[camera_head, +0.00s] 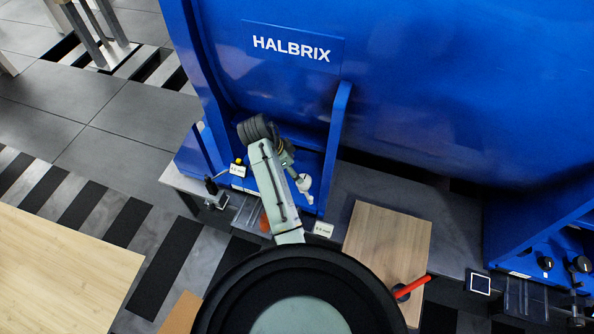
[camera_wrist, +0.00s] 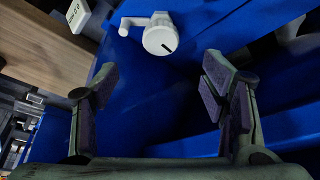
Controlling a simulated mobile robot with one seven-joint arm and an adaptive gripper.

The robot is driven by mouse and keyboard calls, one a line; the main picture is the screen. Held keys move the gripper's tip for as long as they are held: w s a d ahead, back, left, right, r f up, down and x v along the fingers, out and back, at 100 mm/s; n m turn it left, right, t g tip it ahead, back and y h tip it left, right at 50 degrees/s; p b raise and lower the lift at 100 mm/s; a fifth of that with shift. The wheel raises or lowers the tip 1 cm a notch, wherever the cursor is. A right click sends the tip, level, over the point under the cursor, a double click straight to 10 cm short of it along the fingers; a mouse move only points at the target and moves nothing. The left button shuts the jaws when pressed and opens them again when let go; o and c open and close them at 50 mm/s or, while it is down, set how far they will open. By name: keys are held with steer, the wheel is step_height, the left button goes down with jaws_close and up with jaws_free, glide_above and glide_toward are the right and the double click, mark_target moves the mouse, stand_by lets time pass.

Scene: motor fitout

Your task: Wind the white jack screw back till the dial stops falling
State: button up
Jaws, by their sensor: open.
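The white jack screw (camera_wrist: 158,36) has a round head with a dark slot line and a small crank arm out to the left. It is near the top of the wrist view, against blue metal. It also shows in the head view (camera_head: 303,184) at the foot of the blue motor. My gripper (camera_wrist: 160,72) is open and empty, its two padded fingers apart, with the screw beyond the fingertips and not between them. In the head view my arm partly covers the area beside the screw. I cannot make out a dial face for certain.
A small white tag (camera_head: 323,229) sits near the screw, another (camera_head: 237,171) to its left; their print is hard to read. The blue motor (camera_head: 420,90) and its upright rib (camera_head: 337,135) hem in the screw. A wooden board (camera_head: 385,240) and red handle (camera_head: 411,287) lie right.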

mark_target(304, 184)
steer(key=p+x, duration=0.1)
steer(key=x, duration=0.9)
steer(key=shift+f, duration=0.1)
steer(key=shift+c, duration=0.2)
steer(key=c, duration=1.1)
